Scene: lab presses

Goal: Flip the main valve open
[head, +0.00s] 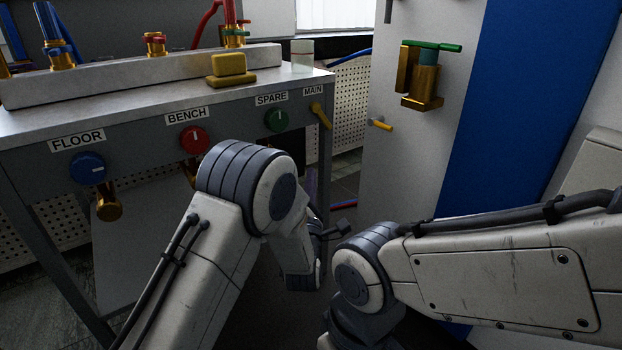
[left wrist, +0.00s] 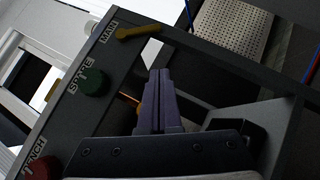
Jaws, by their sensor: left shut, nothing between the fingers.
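The main valve (head: 320,115) is a small yellow lever under the MAIN label at the right end of the bench's front panel. It slants down to the right. In the left wrist view the main valve (left wrist: 140,31) lies near the top, beyond the fingers. My left gripper (left wrist: 160,78) is shut and empty, apart from the lever. In the head view only a small dark part of my left gripper (head: 338,231) shows, below and right of the panel; my arm hides much of the area in front of it. My right gripper is out of view.
Green SPARE (head: 277,119), red BENCH (head: 194,140) and blue FLOOR (head: 88,168) knobs line the panel. A cabinet (head: 400,170) right of the bench carries a brass fitting (head: 425,82) with a green handle and a small yellow handle (head: 380,124). A gap separates bench and cabinet.

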